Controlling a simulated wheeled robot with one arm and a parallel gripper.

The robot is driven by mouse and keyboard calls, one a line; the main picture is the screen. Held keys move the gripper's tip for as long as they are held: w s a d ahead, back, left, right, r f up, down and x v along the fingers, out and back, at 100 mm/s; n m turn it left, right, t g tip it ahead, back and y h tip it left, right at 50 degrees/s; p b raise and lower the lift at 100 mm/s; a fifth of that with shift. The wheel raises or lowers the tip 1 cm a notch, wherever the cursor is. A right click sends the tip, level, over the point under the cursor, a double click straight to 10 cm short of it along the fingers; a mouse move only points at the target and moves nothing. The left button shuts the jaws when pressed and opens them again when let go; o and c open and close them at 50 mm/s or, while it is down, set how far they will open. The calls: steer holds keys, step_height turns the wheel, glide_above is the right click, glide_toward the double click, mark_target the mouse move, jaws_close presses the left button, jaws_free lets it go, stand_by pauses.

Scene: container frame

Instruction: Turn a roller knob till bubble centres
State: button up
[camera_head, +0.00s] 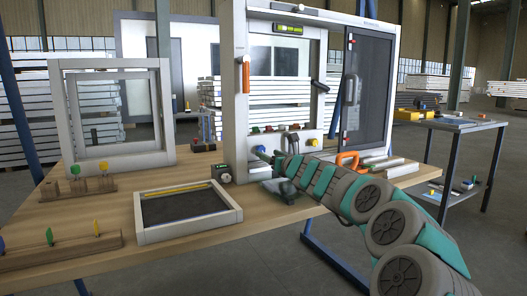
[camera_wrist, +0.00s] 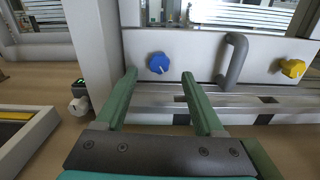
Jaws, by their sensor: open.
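A blue knob (camera_wrist: 158,63) sits on the pale lower panel (camera_wrist: 195,50) in the wrist view, and a yellow knob (camera_wrist: 293,68) is farther right on it. A grey handle (camera_wrist: 232,60) stands between them. My gripper (camera_wrist: 158,76) is open and empty. Its green fingers point towards the panel, with the blue knob showing between the tips; contact cannot be told. In the head view, the spirit level (camera_head: 290,30) with a yellow-green vial is on the frame's top bar; its bubble is too small to read. My gripper and arm cover part of the lower panel there.
The upright frame (camera_head: 240,75) stands on the wooden table (camera_head: 95,210). A small black device (camera_head: 222,173) stands left of my gripper. A shallow framed tray (camera_head: 150,238) lies in front. An orange handle (camera_head: 347,158) is to the right. A dark side table (camera_head: 468,124) stands farther right.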

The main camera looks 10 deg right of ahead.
mark_target(262, 151)
steer(key=shift+x, duration=1)
steer(key=shift+w+p, duration=0.35)
steer(key=shift+w, duration=0.05)
steer(key=shift+w+a+f, duration=0.1)
steer(key=shift+w+a, duration=0.3)
steer(key=shift+w, duration=0.25)
jaws_close()
